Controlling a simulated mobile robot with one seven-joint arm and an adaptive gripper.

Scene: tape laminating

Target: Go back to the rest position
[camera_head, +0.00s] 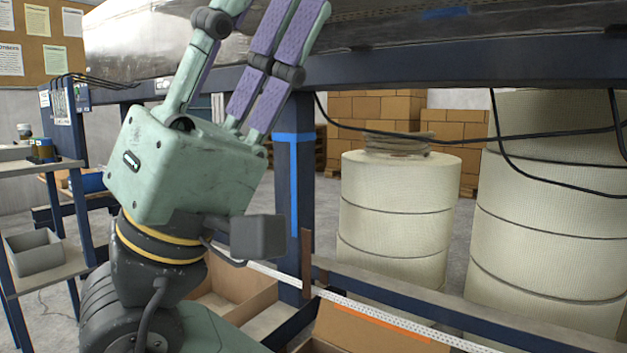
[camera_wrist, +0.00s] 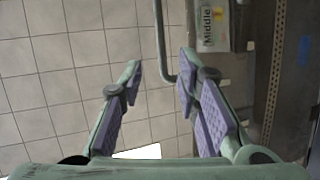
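My gripper (camera_head: 265,18) is raised in front of the blue metal frame in the head view, with its purple-padded fingers pointing up. It also shows in the wrist view (camera_wrist: 160,78), where the fingers stand apart with nothing between them. Its upper finger parts overlap the blue beam and the grey surface behind; I cannot tell the distance. In the wrist view a panel with a "Middle" label (camera_wrist: 211,26) lies beyond the right finger. The rest position itself is not marked in either view.
The blue beam (camera_head: 450,72) runs across the back, with dark cables (camera_head: 400,139) hanging below. Large pale rolls (camera_head: 395,215) stand at the right. A shelf rack (camera_head: 40,166) with a grey bin (camera_head: 35,252) is at the left. Open tiled floor (camera_wrist: 60,70) shows in the wrist view.

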